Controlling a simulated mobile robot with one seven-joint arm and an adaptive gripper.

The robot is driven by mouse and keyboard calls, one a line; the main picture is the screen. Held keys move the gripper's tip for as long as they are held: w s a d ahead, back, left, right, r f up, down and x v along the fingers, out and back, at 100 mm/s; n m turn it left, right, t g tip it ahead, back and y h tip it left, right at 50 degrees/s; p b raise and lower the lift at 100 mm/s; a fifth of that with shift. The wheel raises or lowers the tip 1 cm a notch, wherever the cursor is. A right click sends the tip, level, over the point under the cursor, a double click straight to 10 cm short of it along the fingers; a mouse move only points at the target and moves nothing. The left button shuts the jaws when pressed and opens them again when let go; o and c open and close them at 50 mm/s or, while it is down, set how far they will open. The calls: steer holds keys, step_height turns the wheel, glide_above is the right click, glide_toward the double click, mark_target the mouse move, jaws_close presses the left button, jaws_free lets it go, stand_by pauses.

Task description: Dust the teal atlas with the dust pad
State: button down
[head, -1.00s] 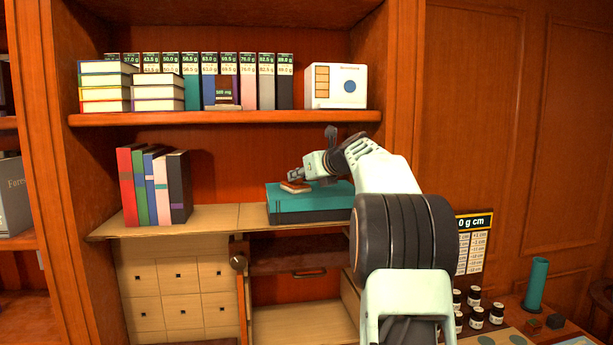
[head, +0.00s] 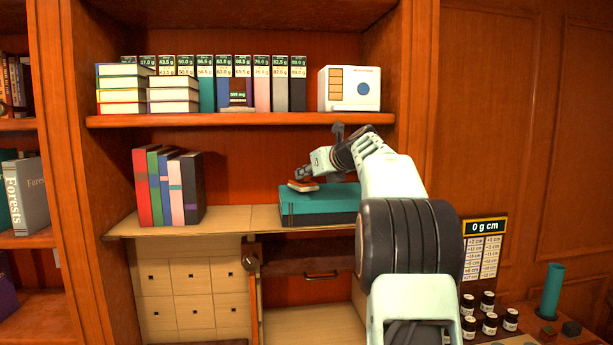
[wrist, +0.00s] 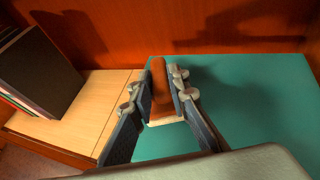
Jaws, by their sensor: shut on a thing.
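The teal atlas (head: 318,208) lies flat on the pale shelf board, and its teal cover (wrist: 245,95) fills the right of the wrist view. My gripper (head: 302,176) is over the atlas's left part. It is shut on the dust pad (head: 304,187), which has a brown grip and a pale underside. In the wrist view the pad (wrist: 160,92) sits between the two fingers, near the cover's left edge. I cannot tell whether its underside touches the cover. My arm hides the atlas's right end in the head view.
A row of upright books (head: 168,188) stands on the same board (head: 235,217), left of the atlas, with bare board between. The upper shelf (head: 240,119) overhangs, holding binders and a white box (head: 350,89). Small jars (head: 487,303) and a teal cylinder (head: 552,290) stand lower right.

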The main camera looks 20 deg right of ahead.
step_height(320, 180, up, 2)
steer(key=shift+r, duration=0.1)
steer(key=shift+s+f+b, duration=0.3)
steer(key=shift+s+b, duration=0.15)
steer(key=shift+b, duration=0.2)
steer(key=s+b, duration=0.1)
steer(key=s+a+b, duration=0.1)
steer(key=s, duration=0.1)
steer(key=shift+s+f, duration=0.1)
steer(key=shift+s, duration=0.1)
steer(key=shift+s+a+f+b, duration=0.1)
steer(key=shift+s+b, duration=0.2)
steer(key=shift+s, duration=0.05)
steer(key=s+a+b, duration=0.4)
steer(key=s+b, duration=0.1)
steer(key=s, duration=0.9)
